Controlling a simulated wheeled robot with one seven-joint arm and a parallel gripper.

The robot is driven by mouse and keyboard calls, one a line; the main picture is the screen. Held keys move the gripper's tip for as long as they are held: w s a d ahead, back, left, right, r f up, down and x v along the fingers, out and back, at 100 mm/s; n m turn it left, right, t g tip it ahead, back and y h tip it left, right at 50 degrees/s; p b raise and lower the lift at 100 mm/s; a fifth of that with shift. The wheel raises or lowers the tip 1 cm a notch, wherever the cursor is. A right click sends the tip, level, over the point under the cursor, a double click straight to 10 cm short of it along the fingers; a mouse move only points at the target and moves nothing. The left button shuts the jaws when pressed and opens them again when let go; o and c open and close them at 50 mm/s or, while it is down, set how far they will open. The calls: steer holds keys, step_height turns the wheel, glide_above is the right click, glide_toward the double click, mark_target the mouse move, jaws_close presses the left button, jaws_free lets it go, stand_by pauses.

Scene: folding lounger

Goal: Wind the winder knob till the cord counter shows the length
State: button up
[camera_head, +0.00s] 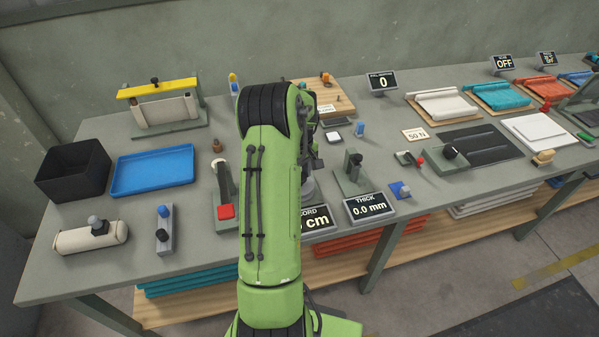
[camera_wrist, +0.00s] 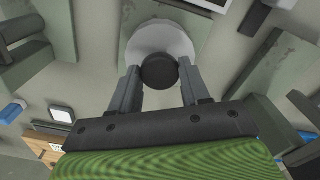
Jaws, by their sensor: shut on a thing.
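The winder knob (camera_wrist: 159,72) is a round black knob in the wrist view, on a pale grey disc (camera_wrist: 150,42) over a green-grey base plate. My gripper (camera_wrist: 161,82) has one finger on each side of the knob and is shut on it. In the head view my green arm hides the knob and gripper; only a sliver of the winder shows beside the arm. The cord counter (camera_head: 317,220) is a dark display at the front edge of the bench, labelled "CORD". My arm covers its left part; "cm" shows, with a possible digit cut off, so I cannot read the length.
A thickness display (camera_head: 369,208) reading 0.0 mm stands right of the counter, with a gauge (camera_head: 353,170) behind it. A red-tipped lever device (camera_head: 225,195) stands left of my arm. A blue tray (camera_head: 152,171) and black bin (camera_head: 72,170) lie further left.

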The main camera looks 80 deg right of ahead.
steer(key=m, duration=0.6)
steer(key=shift+r, duration=0.1)
steer(key=m, duration=0.6)
steer(key=shift+m, duration=0.4)
steer(key=m, duration=0.6)
steer(key=shift+d, duration=0.1)
steer(key=m, duration=0.6)
steer(key=shift+m, duration=0.4)
steer(key=m, duration=0.6)
steer(key=shift+b, duration=0.4)
steer(key=m+b, duration=0.1)
steer(key=m, duration=0.5)
steer(key=shift+m+b, duration=0.3)
steer(key=m+b, duration=0.1)
steer(key=m, duration=0.2)
steer(key=shift+m+b, duration=0.3)
steer(key=m+b, duration=0.2)
steer(key=shift+f+m, duration=0.2)
steer(key=shift+m, duration=0.2)
steer(key=m+b, duration=0.3)
steer(key=b, duration=0.1)
steer(key=m+b, duration=0.2)
steer(key=b, duration=0.1)
steer(key=shift+r, duration=0.1)
steer(key=shift+r+b, duration=0.1)
steer(key=shift+b, duration=0.2)
